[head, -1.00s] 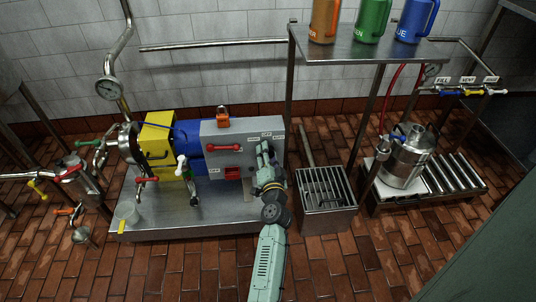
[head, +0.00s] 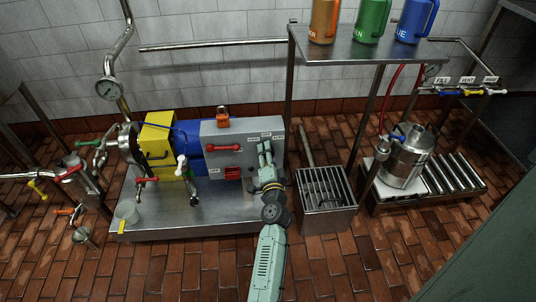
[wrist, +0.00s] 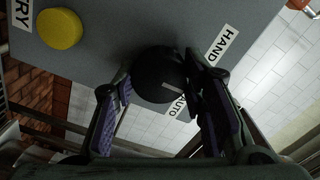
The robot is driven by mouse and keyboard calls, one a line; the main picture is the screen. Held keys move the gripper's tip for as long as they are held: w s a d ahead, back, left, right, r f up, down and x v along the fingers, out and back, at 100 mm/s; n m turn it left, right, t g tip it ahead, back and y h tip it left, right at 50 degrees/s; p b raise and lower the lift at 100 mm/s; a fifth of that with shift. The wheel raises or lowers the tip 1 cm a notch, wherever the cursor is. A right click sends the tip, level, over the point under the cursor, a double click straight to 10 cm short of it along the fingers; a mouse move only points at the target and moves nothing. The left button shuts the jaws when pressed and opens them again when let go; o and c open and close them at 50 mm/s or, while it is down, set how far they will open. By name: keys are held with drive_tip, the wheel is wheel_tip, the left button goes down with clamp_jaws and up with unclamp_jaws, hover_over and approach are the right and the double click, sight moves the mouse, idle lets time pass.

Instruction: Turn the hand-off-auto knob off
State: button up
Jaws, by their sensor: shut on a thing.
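The hand-off-auto knob is a round black knob (wrist: 158,76) on a grey panel in the wrist view. A small light mark on its face lies toward the AUTO label (wrist: 177,105). The HAND label (wrist: 222,45) is beside it; no OFF label can be read in the wrist view. My gripper (wrist: 163,84) has one finger on either side of the knob and is shut on it. In the head view my gripper (head: 264,153) is at the right part of the grey control box (head: 240,131) and hides the knob.
A yellow button (wrist: 60,28) is on the same panel. A red handle (head: 223,147) and a red switch (head: 232,173) are left of my gripper. A grated bin (head: 325,188) stands to the right.

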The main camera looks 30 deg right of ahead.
drive_tip(key=o, duration=1.2)
drive_tip(key=shift+c, duration=0.2)
drive_tip(key=v, duration=0.7)
drive_tip(key=shift+s, duration=0.25)
drive_tip(key=shift+a, duration=0.1)
